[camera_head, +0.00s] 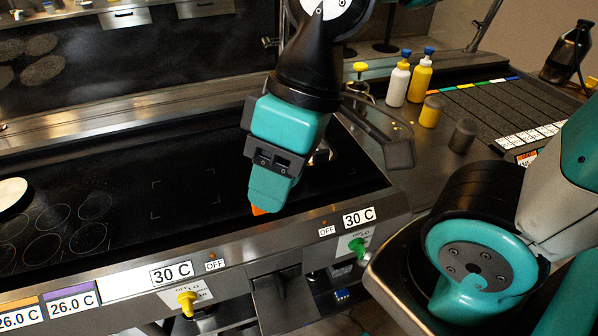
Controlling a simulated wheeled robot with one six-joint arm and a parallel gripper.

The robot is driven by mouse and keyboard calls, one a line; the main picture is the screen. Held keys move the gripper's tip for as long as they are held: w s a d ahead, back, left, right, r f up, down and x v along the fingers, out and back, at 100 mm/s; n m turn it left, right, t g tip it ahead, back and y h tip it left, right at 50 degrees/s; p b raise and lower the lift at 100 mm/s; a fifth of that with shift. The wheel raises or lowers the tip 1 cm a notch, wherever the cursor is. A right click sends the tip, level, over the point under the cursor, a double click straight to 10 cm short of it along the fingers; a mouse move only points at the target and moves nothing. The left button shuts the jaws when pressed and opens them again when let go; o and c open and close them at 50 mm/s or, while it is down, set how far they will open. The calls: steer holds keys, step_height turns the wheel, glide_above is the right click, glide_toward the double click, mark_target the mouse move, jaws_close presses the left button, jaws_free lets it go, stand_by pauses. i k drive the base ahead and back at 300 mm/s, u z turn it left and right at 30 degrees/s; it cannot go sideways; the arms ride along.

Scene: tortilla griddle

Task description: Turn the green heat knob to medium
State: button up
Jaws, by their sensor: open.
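The green heat knob (358,246) sits on the front panel of the griddle (230,244), at the right, below a label reading 30 C. A small plate marked LO lies behind the knob, and its other marks are too small to read. My gripper (267,196) is over the dark griddle top, up and to the left of the green knob and apart from it. It points down with an orange tip, and it is open and empty. Its far finger is partly hidden.
A yellow knob (187,300) is on the same panel to the left. A pale tortilla (11,194) lies at the far left. A white bottle (395,84) and a yellow bottle (420,78) stand behind, right. The space before the green knob looks clear.

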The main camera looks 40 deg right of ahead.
mark_target(356, 245)
steer(key=z, duration=2.05)
steer(key=k, duration=1.5)
steer(key=u, duration=0.5)
